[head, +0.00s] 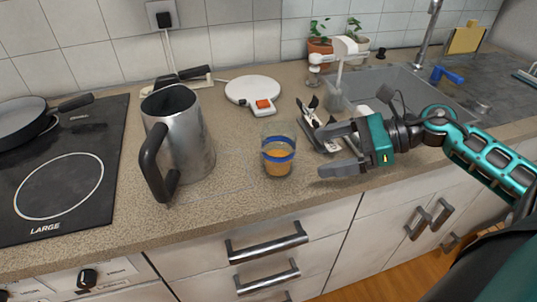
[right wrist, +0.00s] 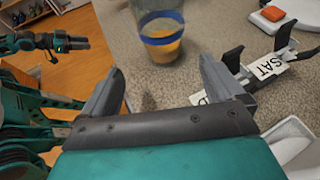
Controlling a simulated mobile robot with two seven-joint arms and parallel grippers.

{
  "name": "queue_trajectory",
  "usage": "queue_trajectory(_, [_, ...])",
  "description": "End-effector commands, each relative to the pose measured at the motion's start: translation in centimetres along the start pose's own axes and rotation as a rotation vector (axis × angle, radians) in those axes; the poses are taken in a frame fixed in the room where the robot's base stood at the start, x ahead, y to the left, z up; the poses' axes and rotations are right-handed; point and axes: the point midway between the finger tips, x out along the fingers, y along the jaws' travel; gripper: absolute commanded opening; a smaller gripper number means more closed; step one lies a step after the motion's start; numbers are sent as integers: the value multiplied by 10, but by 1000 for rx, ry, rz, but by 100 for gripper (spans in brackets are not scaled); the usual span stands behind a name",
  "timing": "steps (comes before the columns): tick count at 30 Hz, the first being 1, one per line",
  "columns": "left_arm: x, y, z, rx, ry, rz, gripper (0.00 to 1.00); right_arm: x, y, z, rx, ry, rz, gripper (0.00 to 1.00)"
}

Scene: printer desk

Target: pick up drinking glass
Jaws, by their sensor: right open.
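The drinking glass (head: 278,157) stands upright on the counter, with a blue band and orange contents. It also shows in the right wrist view (right wrist: 161,38), beyond the fingertips. My right gripper (head: 322,151) is open just right of the glass, its fingers pointing toward it. In the right wrist view the open jaws (right wrist: 160,70) have the glass ahead of them, with nothing between the fingers. My left gripper (right wrist: 75,43) shows small at the left of the right wrist view, away from the glass; its jaw state is unclear.
A metal jug (head: 184,135) stands left of the glass. A black and white stand (head: 320,130) is close behind my right gripper. A white round device with a red part (head: 254,93) lies behind the glass. The counter's front edge is near; bare counter lies before the glass.

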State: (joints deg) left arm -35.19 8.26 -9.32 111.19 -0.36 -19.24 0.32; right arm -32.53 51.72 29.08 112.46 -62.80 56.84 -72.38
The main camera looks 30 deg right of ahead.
Motion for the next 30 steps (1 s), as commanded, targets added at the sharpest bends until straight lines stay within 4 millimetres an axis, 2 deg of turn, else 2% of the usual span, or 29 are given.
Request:
queue_trajectory(6, [-2, 2, 7, -2, -13, 4, 43, 33, -1, 1, -1, -3, 1, 95])
queue_trajectory(12, [-3, 3, 9, -3, -16, 4, 43, 58, -1, 1, 2, -4, -1, 95])
queue_trajectory(22, [-4, 2, 8, -3, -16, 4, 43, 75, -3, 2, 3, -5, -2, 95])
queue_trajectory(30, [-4, 1, 1, -3, -10, 2, 43, 105, -9, 3, 5, -6, -1, 95])
